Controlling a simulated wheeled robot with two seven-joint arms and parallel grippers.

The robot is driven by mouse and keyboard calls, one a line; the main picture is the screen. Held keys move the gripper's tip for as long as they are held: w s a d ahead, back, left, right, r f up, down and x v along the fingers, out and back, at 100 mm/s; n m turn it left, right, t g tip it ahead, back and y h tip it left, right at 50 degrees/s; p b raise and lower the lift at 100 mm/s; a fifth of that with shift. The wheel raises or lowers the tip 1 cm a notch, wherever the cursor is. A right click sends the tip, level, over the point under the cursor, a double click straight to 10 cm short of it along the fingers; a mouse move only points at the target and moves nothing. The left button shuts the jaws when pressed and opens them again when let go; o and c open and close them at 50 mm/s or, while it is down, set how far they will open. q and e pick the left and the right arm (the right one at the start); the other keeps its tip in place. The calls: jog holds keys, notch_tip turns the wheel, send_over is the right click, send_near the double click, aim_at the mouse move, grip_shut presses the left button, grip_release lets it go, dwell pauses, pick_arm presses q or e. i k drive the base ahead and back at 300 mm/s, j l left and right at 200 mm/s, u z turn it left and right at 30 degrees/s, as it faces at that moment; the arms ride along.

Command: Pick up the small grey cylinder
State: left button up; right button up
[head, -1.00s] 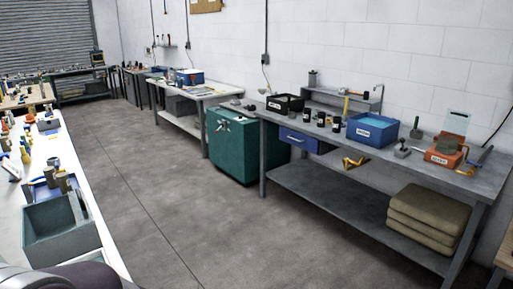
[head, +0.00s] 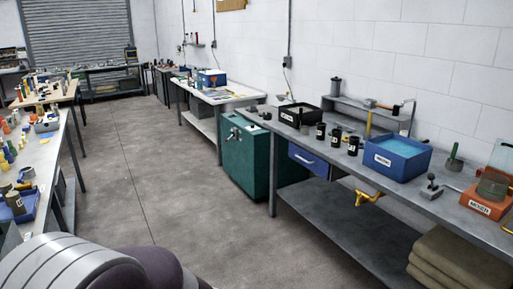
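A small grey cylinder (head: 336,87) stands upright on the raised shelf at the back of the right-hand workbench (head: 300,203). Other upright cylindrical pieces, including a dark grey one (head: 15,203), stand on the left-hand table; I cannot tell which one the task means. Neither of my grippers is in view. Part of my own arm covers the bottom left corner.
The right bench carries black jars (head: 336,137), a black bin (head: 299,116), a blue bin (head: 396,160) and an orange bin (head: 484,202). A green cabinet (head: 246,160) stands beside it. The grey floor (head: 165,180) between the tables is clear.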

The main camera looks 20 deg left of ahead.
aim_at(14, 200)
jog(key=i+j+u, duration=0.2)
jog(key=i+u, duration=0.5)
jog(key=u, duration=0.2)
jog(key=i+u, duration=0.45)
jog(key=k, duration=0.05)
